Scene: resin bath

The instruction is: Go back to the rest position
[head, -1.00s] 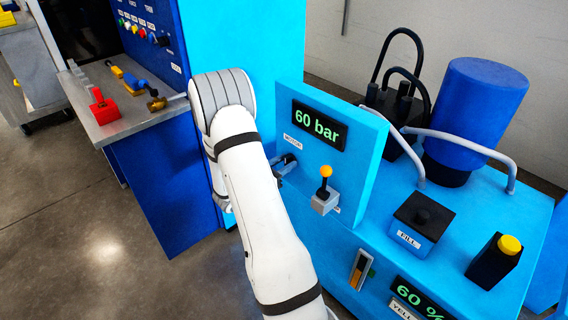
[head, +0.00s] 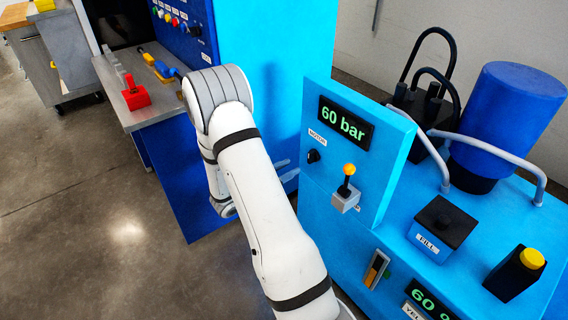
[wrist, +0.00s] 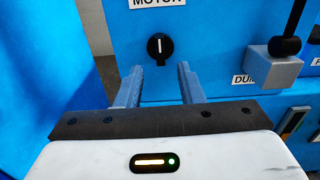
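My gripper (wrist: 158,86) shows in the wrist view with its two grey fingers apart and nothing between them. The black motor knob (wrist: 160,47) on the blue panel lies ahead of the fingers, with its white mark upright; I see a gap between it and the fingertips. The knob also shows in the head view (head: 313,156), just right of my arm. In the head view my white arm hides most of the gripper.
The blue power unit carries a 60 bar display (head: 345,124), a yellow-topped lever (head: 346,184), a FILL cap (head: 440,228) and a yellow button (head: 531,259). A grey bench (head: 150,112) with a red block (head: 135,95) stands at left. The floor at left is clear.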

